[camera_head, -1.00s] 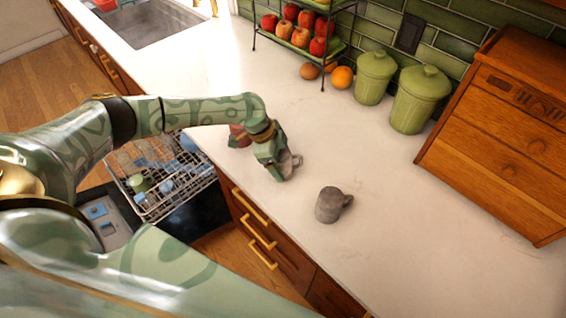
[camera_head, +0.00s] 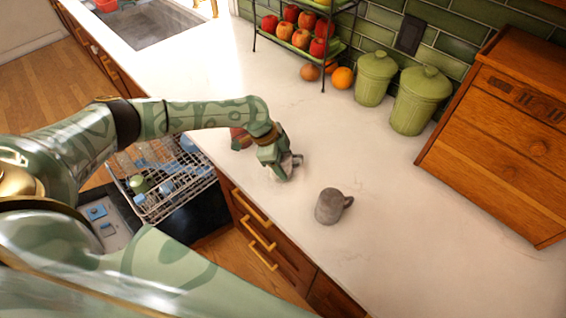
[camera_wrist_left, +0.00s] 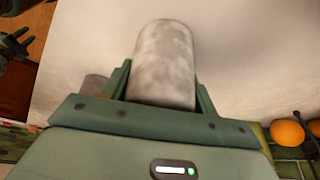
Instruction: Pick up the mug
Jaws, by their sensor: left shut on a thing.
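My left gripper (camera_head: 286,166) is over the counter and shut on a grey mottled mug (camera_head: 297,160). In the head view the fingers hide most of this mug. In the left wrist view the mug (camera_wrist_left: 163,62) sits between the two fingers, its smooth side toward the camera. I cannot tell whether it touches the counter. A second grey mug (camera_head: 329,206) stands upright on the counter, right of and nearer than the gripper, its handle to the right. A dark gripper, likely my right one (camera_wrist_left: 14,46), shows at the left wrist view's upper left; its jaw state is unclear.
A reddish object (camera_head: 240,138) stands behind my left wrist. The open dishwasher rack (camera_head: 170,190) lies below the counter's front edge. Green canisters (camera_head: 373,80), an orange (camera_head: 342,77), a fruit stand (camera_head: 300,40) and a wooden cabinet (camera_head: 500,130) line the back. The counter's right is clear.

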